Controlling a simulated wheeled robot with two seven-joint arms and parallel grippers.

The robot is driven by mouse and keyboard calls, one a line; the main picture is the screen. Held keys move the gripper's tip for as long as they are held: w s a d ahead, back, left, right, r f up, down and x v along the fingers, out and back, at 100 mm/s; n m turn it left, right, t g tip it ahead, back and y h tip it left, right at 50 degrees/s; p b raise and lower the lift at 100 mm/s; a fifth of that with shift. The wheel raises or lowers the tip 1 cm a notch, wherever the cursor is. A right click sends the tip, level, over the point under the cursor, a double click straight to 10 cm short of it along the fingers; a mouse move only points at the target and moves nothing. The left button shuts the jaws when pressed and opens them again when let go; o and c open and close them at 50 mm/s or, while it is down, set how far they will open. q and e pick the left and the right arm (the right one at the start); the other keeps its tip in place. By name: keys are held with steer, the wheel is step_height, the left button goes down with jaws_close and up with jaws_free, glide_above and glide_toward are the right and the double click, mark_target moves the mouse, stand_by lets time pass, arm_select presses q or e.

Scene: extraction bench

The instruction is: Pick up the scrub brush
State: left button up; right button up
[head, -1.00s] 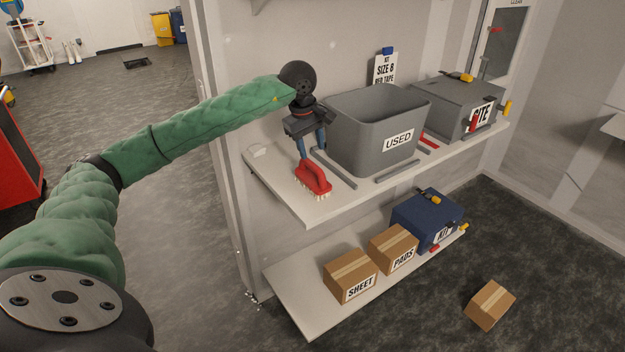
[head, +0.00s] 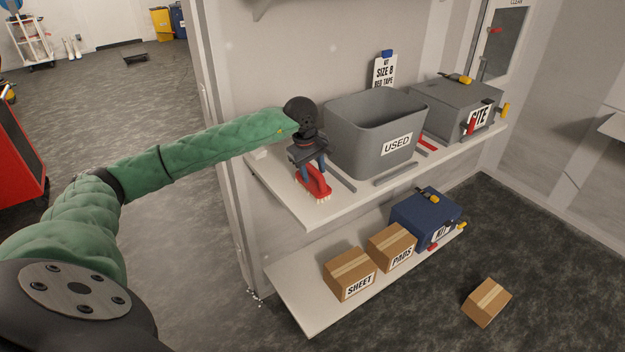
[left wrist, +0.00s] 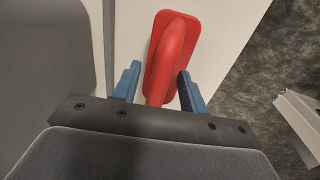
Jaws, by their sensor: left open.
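The red scrub brush (head: 318,184) with pale bristles stands on the upper shelf (head: 283,196), near its front left end. My left gripper (head: 311,171) is above it, pointing down, with its blue fingers at the brush. In the left wrist view the red brush (left wrist: 172,55) has a raised handle, and the open blue fingers of my left gripper (left wrist: 160,90) stand on either side of that handle with gaps. The gripper hides part of the brush in the head view. My right gripper does not show.
A grey bin labelled USED (head: 350,140) stands just right of the gripper on the upper shelf. A grey case (head: 450,105) is farther right. Grey strips (head: 395,173) lie around the bin. Below are boxes labelled SHEET (head: 350,273) and PADS (head: 392,247) and a blue case (head: 415,212).

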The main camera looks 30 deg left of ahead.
arm_select(q)
steer(key=shift+f, duration=0.25)
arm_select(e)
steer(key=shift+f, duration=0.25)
arm_select(q)
jaws_close()
steer(key=shift+r, duration=0.1)
